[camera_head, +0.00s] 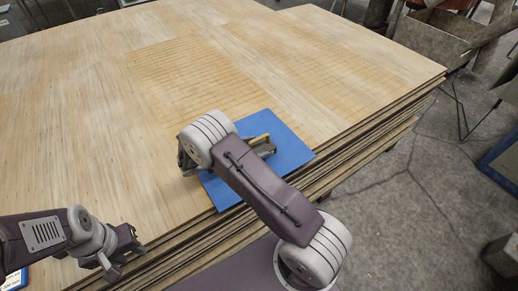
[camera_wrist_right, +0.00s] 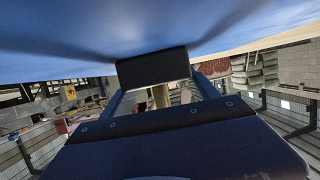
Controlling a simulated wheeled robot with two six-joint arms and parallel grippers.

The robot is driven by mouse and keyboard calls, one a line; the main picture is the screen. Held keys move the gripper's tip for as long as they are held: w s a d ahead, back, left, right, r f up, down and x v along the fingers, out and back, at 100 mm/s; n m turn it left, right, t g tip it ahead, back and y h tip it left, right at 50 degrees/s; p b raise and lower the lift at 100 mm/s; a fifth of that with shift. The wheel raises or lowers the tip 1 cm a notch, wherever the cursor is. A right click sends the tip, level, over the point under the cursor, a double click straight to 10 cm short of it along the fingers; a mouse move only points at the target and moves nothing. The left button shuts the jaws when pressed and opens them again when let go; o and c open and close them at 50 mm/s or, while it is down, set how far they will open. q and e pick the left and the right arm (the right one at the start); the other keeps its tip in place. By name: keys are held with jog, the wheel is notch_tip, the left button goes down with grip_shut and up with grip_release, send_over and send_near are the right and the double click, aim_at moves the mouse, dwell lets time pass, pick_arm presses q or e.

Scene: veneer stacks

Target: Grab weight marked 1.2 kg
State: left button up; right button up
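A blue mat (camera_head: 283,133) lies on the wooden veneer stack, with my right arm reaching across it. A small grey and tan piece (camera_head: 262,144) shows over the mat beside my arm link; I cannot tell whether it is a weight or part of my gripper. My right gripper is mostly hidden behind the arm in the head view. In the right wrist view a dark block (camera_wrist_right: 153,67) stands close to the blue surface between two bars; its grip is unclear. My left gripper (camera_head: 122,262) appears open and empty near the stack's front edge. No 1.2 kg marking is readable.
The veneer stack (camera_head: 90,130) is wide, flat and mostly bare behind and left of the mat. Its layered edge (camera_head: 380,135) runs along the right and front. Part of a blue-edged item (camera_head: 14,282) shows at the lower left. Grey bins (camera_head: 436,38) stand beyond the stack's far right.

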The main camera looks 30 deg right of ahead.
aim_at(260, 138)
grip_shut()
jog(key=shift+r, duration=0.1)
jog(key=shift+w+r+p, duration=0.1)
jog(key=shift+r+p, duration=0.2)
jog(key=shift+r, duration=0.65)
jog(key=r, duration=0.2)
jog(key=shift+s+d+r+p, duration=0.2)
jog(key=shift+d+r+p, duration=0.1)
jog(key=shift+d+r, duration=0.05)
jog(key=s+d+r+p, duration=0.1)
jog(key=s+d+r, duration=0.4)
jog(key=d, duration=0.4)
jog(key=shift+s+d+r, duration=0.25)
jog(key=shift+s+r, duration=0.05)
jog(key=shift+r, duration=0.35)
